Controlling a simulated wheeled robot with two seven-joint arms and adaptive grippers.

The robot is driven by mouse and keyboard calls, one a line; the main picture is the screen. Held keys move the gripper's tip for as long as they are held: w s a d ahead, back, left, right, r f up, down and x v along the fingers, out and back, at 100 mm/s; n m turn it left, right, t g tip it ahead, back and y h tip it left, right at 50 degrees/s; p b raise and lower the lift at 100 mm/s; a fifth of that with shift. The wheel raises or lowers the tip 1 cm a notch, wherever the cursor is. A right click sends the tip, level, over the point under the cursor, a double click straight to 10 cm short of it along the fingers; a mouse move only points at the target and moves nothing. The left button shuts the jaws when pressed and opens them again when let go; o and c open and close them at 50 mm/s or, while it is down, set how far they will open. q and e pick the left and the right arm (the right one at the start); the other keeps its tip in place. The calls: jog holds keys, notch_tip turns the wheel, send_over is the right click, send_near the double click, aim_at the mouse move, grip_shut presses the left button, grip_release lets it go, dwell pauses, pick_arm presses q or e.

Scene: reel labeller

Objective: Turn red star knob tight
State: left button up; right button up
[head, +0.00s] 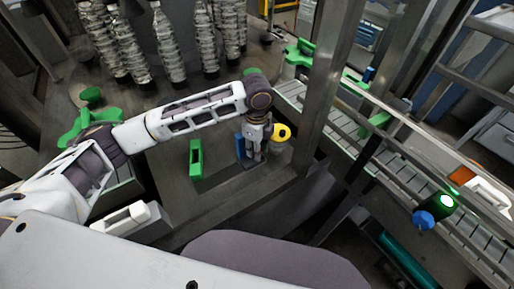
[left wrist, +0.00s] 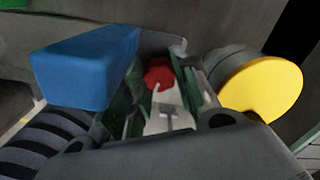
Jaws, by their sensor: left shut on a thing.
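The red star knob (left wrist: 159,73) shows in the left wrist view, between the fingertips of my left gripper (left wrist: 160,90). The gripper is shut on it; the fingers cover the knob's sides. In the head view my left gripper (head: 254,155) points down at the dark machine deck, and the knob is hidden there behind the gripper. My right gripper is in neither view.
A blue block (head: 240,146) stands just left of my gripper, and a yellow-faced round part (head: 282,131) is close on its right. A green bracket (head: 196,159) stands further left. A steel post (head: 326,80) and a conveyor (head: 343,122) are to the right.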

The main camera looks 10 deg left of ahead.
pick_arm(q)
jog(key=shift+r, duration=0.1)
jog(key=o, duration=1.1)
jog(key=shift+c, duration=0.2)
jog(key=shift+r, duration=0.1)
notch_tip(320, 180, up, 12)
dwell(0.4)
